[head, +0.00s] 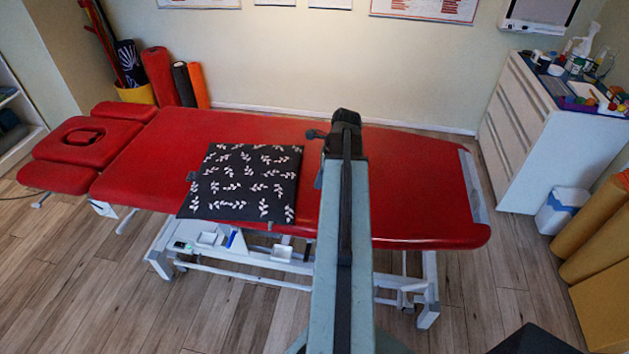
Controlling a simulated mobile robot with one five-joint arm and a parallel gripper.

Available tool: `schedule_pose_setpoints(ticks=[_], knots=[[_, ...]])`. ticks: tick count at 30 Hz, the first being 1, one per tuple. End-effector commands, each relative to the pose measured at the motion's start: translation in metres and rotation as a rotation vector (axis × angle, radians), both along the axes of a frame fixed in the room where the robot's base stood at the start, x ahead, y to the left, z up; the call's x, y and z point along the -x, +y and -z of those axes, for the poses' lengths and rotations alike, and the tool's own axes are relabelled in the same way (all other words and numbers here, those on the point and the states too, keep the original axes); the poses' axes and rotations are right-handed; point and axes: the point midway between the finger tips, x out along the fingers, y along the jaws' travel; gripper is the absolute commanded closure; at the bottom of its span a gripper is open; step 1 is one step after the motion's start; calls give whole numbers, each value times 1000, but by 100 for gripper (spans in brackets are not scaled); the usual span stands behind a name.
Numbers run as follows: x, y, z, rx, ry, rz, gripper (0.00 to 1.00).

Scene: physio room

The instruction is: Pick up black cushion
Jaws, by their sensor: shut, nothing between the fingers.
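The black cushion (243,183) has a white leaf pattern. It lies flat on the red treatment table (412,190), left of my arm, with its near edge at the table's front edge. A small dark tab shows at its left side. My gripper (316,134) shows as a small dark shape at the left of the arm's far end, over the table. It is shut and empty, apart from the cushion, beyond its upper right corner. My arm hides part of the table.
A white drawer cabinet (520,125) with bottles stands at right, near a white bin (563,210) and yellow rolls (590,228). Rolled mats (160,77) stand at the back left. Wooden floor (240,318) is clear in front of the table.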

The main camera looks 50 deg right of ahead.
Motion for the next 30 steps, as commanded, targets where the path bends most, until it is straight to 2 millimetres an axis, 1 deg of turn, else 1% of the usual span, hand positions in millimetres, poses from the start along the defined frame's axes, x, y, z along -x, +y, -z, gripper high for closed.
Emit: schedule_pose_setpoints(ticks=[1,6,8,9,10,11,14,15,17,18,20,21,23,24,27,30], knots=[[1,-1,-8,0,0,0,100],[2,-1,-9,0,0,-1,100],[1,0,-8,2,0,-8,83],[-3,5,-8,6,-1,-31,72],[-8,11,-7,13,-1,-63,64],[-14,19,-7,22,-1,-109,63],[-50,70,-5,76,-7,-386,63],[-66,99,-4,104,-12,-541,63],[-90,148,-3,150,-22,-803,63],[-103,181,-2,180,-28,-982,63],[-119,231,0,222,-42,-1252,63],[-126,264,0,247,-52,-1426,63],[-134,310,1,280,-67,-1677,63],[-136,338,1,299,-77,-1830,63],[-137,395,2,334,-97,-2148,63],[-135,430,2,354,-112,-2356,63]])
